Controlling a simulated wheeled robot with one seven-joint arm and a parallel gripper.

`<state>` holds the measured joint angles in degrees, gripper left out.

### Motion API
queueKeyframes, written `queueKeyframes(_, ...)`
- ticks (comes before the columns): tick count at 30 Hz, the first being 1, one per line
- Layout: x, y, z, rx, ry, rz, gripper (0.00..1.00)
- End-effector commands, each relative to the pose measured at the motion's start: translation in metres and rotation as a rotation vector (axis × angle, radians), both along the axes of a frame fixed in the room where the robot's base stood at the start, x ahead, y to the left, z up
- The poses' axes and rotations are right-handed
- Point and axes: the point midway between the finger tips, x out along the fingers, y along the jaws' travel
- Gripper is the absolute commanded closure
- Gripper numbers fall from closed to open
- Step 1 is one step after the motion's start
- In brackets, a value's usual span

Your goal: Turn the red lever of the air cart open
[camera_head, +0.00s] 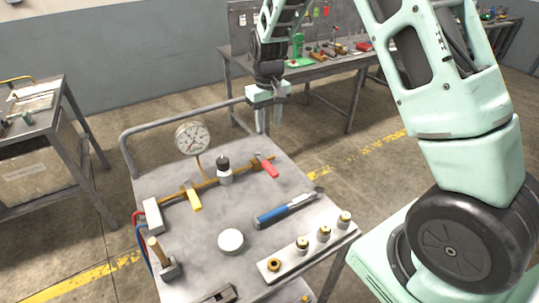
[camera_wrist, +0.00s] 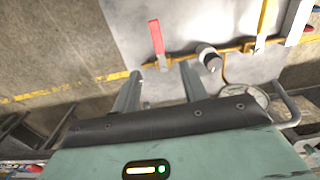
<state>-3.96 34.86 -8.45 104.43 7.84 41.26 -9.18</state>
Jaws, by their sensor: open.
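The air cart (camera_head: 185,240) stands in front of me with a brass pipe (camera_head: 205,187) running across its top. The red lever (camera_head: 268,167) sits at the right end of that pipe and slants across it toward the front right. In the wrist view the red lever (camera_wrist: 157,38) lies beyond my fingertips, roughly crosswise to the pipe. My gripper (camera_head: 270,116) points down above the cart's back right edge, behind the lever and apart from it. In the wrist view its two fingers (camera_wrist: 160,75) are spread with nothing between them.
A yellow lever (camera_head: 192,196), a black-topped white fitting (camera_head: 224,172) and a pressure gauge (camera_head: 192,138) are along the pipe. A blue-handled tool (camera_head: 285,209), a white disc (camera_head: 231,241) and a block with brass fittings (camera_head: 308,245) lie in front. A workbench (camera_head: 335,68) stands behind.

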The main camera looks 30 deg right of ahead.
Motion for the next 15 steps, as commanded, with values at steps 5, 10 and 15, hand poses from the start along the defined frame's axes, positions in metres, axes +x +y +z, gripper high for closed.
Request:
queueKeyframes(5, 0.003, -0.008, -0.013, -0.007, 0.005, -0.01, 0.56)
queueKeyframes(10, 0.003, -0.008, -0.043, -0.007, 0.006, -0.01, 0.56)
queueKeyframes(15, 0.002, -0.007, -0.078, -0.006, 0.007, -0.008, 0.56)
